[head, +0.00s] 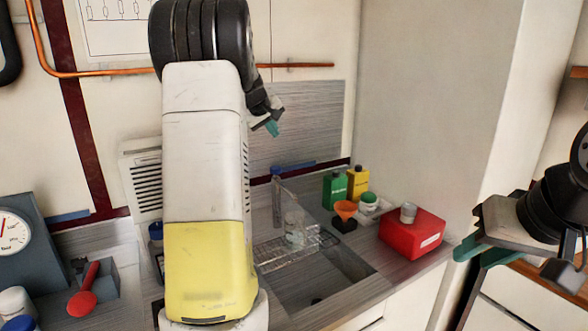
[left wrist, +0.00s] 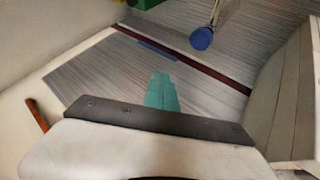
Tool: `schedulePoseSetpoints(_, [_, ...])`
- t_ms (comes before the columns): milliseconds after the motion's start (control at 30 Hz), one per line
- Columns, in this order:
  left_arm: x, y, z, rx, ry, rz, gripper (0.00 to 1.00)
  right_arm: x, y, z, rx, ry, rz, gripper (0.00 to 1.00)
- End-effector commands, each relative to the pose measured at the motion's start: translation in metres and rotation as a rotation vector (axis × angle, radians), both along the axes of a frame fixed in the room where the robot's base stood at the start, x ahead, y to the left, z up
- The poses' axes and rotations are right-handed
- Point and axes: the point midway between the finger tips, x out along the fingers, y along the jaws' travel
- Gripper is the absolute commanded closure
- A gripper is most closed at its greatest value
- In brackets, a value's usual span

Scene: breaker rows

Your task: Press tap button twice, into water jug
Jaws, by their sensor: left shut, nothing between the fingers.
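The grey tap (head: 277,200) stands behind the sink, with a blue button (head: 279,170) on top. The blue button also shows in the left wrist view (left wrist: 202,38), near the top. A clear water jug (head: 294,222) stands on the wire rack at the sink, beside the tap in the picture; whether it is under the spout is hard to tell. My left gripper (head: 272,128) is shut and empty, above the tap and apart from it. Its teal fingertips (left wrist: 161,92) are together in the left wrist view. My right gripper (head: 480,250) hangs at the right, away from the sink; its finger gap is unclear.
A red box (head: 412,236), an orange funnel (head: 345,209), a green bottle (head: 335,191) and a yellow bottle (head: 358,182) stand right of the sink. A red spoon-shaped thing (head: 83,302) and a dial scale (head: 30,250) are at the left. My left arm hides part of the counter.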

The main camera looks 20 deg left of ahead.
Motion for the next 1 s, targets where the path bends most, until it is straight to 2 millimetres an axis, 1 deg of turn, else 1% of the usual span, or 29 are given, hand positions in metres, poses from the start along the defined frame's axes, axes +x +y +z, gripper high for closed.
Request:
schedulePoseSetpoints(133, [0.0,0.0,-0.004,-0.002,0.001,0.0,1.0,0.0,0.0,0.0,0.0,0.0,0.0,0.7])
schedulePoseSetpoints(233, [0.0,-0.001,-0.012,-0.002,0.001,0.0,1.0,0.0,0.0,0.0,0.0,0.0,0.0,0.7])
schedulePoseSetpoints(500, [-0.001,0.0,-0.051,-0.003,0.004,0.0,1.0,0.0,0.0,0.0,0.0,0.0,0.0,0.7])
schedulePoseSetpoints(700, [-0.001,0.0,-0.074,-0.002,0.001,0.0,1.0,0.0,0.0,0.0,0.0,0.0,0.0,0.7])
schedulePoseSetpoints(833, [0.0,0.0,-0.083,-0.001,0.001,0.0,1.0,0.0,0.0,0.0,0.0,0.0,0.0,0.7])
schedulePoseSetpoints(1000, [-0.001,0.0,-0.088,0.0,0.001,-0.001,1.0,0.0,0.0,0.0,0.0,0.0,0.0,0.7])
